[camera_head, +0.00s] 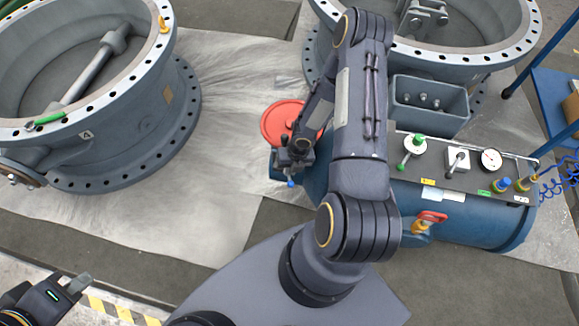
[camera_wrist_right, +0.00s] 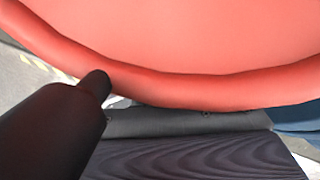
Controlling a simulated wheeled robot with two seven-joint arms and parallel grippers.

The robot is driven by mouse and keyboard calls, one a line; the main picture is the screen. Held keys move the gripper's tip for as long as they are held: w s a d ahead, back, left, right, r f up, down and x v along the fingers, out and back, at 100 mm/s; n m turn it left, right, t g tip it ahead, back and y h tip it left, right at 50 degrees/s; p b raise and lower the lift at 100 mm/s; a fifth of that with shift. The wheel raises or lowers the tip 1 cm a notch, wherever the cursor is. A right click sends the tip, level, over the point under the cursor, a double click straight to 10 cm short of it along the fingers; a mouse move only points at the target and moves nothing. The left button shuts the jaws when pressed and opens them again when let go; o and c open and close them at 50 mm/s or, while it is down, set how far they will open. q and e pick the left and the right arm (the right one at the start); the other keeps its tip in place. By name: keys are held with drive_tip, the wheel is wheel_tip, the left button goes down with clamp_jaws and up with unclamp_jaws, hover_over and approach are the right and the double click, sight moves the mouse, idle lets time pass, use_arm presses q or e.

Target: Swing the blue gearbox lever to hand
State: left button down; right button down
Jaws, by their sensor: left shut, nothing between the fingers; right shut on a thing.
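The blue gearbox lever shows in the head view as a small blue tip (camera_head: 291,183), just below my right gripper (camera_head: 295,160). My right gripper is shut at the lever beside the red handwheel; the grip itself is hidden in both views. The red handwheel (camera_head: 281,122) lies behind and left of the gripper, and its rim fills the top of the right wrist view (camera_wrist_right: 190,85). A dark rod-like part (camera_wrist_right: 75,110) stands at the left there. My left gripper (camera_head: 80,284) is shut and empty at the lower left of the head view, far from the lever.
A large grey flanged valve body (camera_head: 130,150) stands at the left, and another (camera_head: 470,60) at the top right. The sheeted floor (camera_head: 215,190) between is clear.

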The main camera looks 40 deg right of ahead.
drive_tip(key=c, duration=1.5)
unclamp_jaws()
wheel_tip(320, 180, up, 8)
drive_tip(key=d+p, duration=0.1)
drive_tip(key=p, duration=0.2)
drive_tip(key=shift+s+d+f+p, duration=0.15)
drive_tip(key=shift+s+d+p, duration=0.05)
drive_tip(key=shift+s+p, duration=0.15)
drive_tip(key=shift+c, duration=0.2)
